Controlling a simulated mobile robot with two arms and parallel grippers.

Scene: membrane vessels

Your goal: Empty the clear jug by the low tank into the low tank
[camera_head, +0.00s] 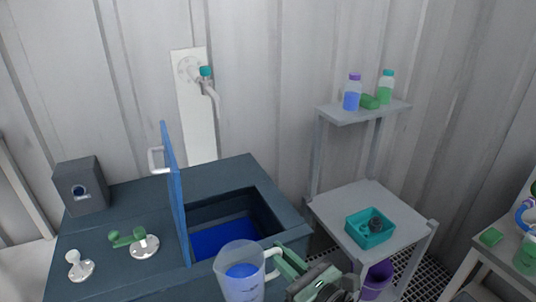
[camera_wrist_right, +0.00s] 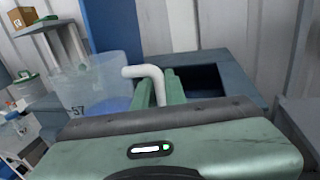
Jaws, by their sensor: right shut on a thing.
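The clear jug (camera_head: 241,277) holds some blue liquid and hangs in front of the low tank's opening at the bottom middle of the head view. It looks roughly upright. My right gripper (camera_head: 277,263) is shut on the jug's white handle, at the jug's right side. In the right wrist view the jug (camera_wrist_right: 92,88) shows at the left, with the gripper fingers (camera_wrist_right: 160,90) around the handle. The low tank (camera_head: 262,172) is dark blue-grey, with its blue lid (camera_head: 172,190) standing open and blue liquid inside (camera_head: 225,238). My left gripper is not in view.
A green-handled valve (camera_head: 128,238), a white fitting (camera_head: 78,266) and a dark box (camera_head: 82,187) sit on the tank top left of the lid. A wall tap (camera_head: 207,80) hangs behind. A shelf stand (camera_head: 345,195) with a teal tray (camera_head: 369,241) stands to the right.

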